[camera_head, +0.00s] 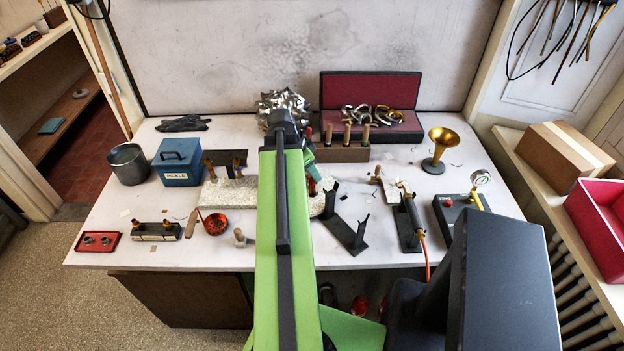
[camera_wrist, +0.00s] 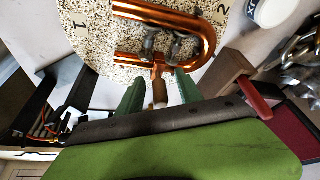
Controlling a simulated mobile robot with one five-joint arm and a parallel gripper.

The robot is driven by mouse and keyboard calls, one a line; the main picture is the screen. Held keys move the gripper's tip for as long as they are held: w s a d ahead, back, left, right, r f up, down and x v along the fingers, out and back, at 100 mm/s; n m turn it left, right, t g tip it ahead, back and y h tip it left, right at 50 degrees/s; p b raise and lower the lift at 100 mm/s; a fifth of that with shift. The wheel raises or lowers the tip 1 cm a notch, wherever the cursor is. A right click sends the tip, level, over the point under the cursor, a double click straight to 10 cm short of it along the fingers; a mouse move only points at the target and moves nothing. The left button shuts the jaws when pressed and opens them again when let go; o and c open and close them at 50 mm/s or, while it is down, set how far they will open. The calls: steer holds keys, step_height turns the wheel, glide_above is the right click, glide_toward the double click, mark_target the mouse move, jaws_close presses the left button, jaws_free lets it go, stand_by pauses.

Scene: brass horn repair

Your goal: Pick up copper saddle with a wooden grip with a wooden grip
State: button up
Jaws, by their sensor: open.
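In the wrist view, my gripper (camera_wrist: 159,90) is open, with one green finger on each side of a small wooden grip (camera_wrist: 160,94). A gap shows between each finger and the grip. A thin copper-coloured part joins the grip's far end, beside a bent copper tube (camera_wrist: 128,48) on a speckled round board (camera_wrist: 95,55). The saddle's exact shape is unclear there. In the head view, my arm hides most of the gripper and the middle of the board (camera_head: 318,207).
A wooden block (camera_head: 345,154) with several upright wooden handles stands behind. A dark stand (camera_head: 345,235) and a torch on a holder (camera_head: 408,225) are to the right. A blue box (camera_head: 177,165) and small red bowl (camera_head: 215,224) are left. A white jar (camera_wrist: 275,12) is near the board.

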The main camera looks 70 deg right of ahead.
steer(key=shift+r, duration=0.1)
jaws_close()
stand_by(0.4)
